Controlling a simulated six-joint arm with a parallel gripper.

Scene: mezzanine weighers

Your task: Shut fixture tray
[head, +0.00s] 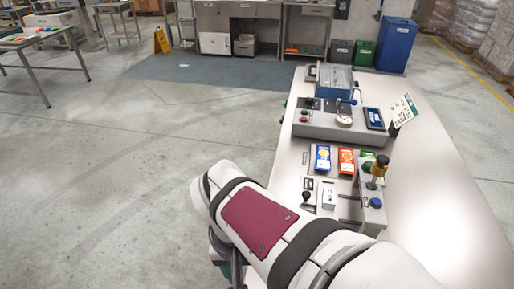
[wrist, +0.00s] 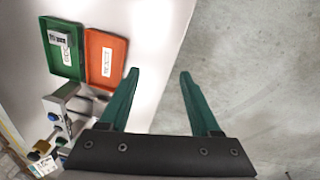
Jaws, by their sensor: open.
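A grey test fixture (head: 340,121) stands on the pale bench, with a blue-grey ribbed block (head: 335,79), a round dial and a blue-framed panel. A nearer grey control unit (head: 373,208) carries a blue button and a yellow-and-black knob. I cannot tell for certain which part is the fixture tray, or whether it is out. In the wrist view my gripper (wrist: 158,72) has its two green fingers apart with nothing between them, above the bench edge and floor. In the head view the gripper is hidden and my arm crosses the foreground.
The wrist view shows a green tray (wrist: 77,64) holding a small grey labelled item (wrist: 60,39), and an orange tray (wrist: 120,55) beside it. The bench's right side (head: 437,190) is clear.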

